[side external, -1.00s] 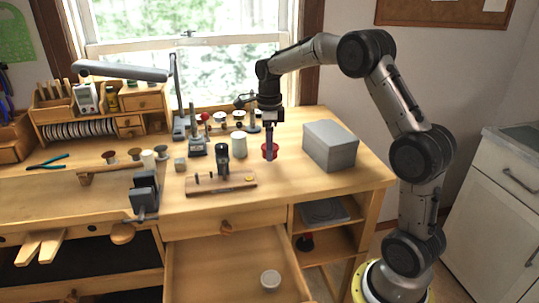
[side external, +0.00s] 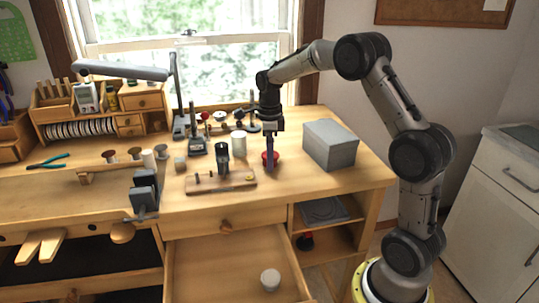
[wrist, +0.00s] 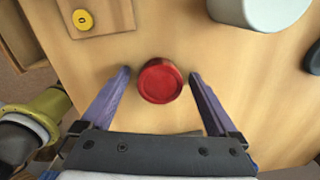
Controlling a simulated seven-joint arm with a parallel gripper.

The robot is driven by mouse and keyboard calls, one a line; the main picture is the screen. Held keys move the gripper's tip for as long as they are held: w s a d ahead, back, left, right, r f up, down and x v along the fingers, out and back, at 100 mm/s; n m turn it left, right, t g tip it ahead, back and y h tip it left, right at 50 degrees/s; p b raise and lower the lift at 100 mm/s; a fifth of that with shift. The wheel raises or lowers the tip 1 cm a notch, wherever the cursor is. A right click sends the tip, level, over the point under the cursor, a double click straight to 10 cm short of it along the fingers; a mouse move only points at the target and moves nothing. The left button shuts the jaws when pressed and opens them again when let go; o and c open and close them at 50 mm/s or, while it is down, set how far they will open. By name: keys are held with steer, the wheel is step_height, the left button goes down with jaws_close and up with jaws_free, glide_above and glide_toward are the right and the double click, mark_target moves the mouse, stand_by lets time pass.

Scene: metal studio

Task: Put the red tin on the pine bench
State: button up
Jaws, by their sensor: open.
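The red tin (side external: 276,157) stands on the pine bench (side external: 330,180), left of the grey box. My gripper (side external: 270,165) reaches down over it from above, and a finger hides part of the tin in the side view. In the wrist view, the tin (wrist: 160,80) shows its round red top between the two purple fingers of my gripper (wrist: 160,75). The fingers are open, with a visible gap on each side of the tin. Whether the tin's base rests flat is hidden.
A grey box (side external: 330,145) stands close on the right. A white cylinder (side external: 238,145) is behind left, and a wooden board with a yellow button (side external: 220,180) lies to the left. The open drawer (side external: 220,265) below holds a white round item (side external: 270,279).

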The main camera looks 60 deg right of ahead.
steer(key=shift+r, duration=0.15)
step_height(320, 180, up, 11)
steer(key=s+a+r+n+t, duration=0.1)
steer(key=s+a+r+n, duration=0.3)
steer(key=a+n, duration=0.1)
steer(key=s+a+f+n+t, duration=0.2)
steer(key=s+a+n, duration=0.4)
steer(key=s+n, duration=0.4)
steer(key=s+a+f+n+t, duration=0.2)
steer(key=s+a+n, duration=0.4)
steer(key=s+n, duration=0.5)
steer(key=n, duration=0.3)
steer(key=shift+s+a+f+t, duration=0.2)
steer(key=shift+s+f+t, duration=0.05)
steer(key=shift+f+t, duration=0.05)
steer(key=shift+c, duration=0.2)
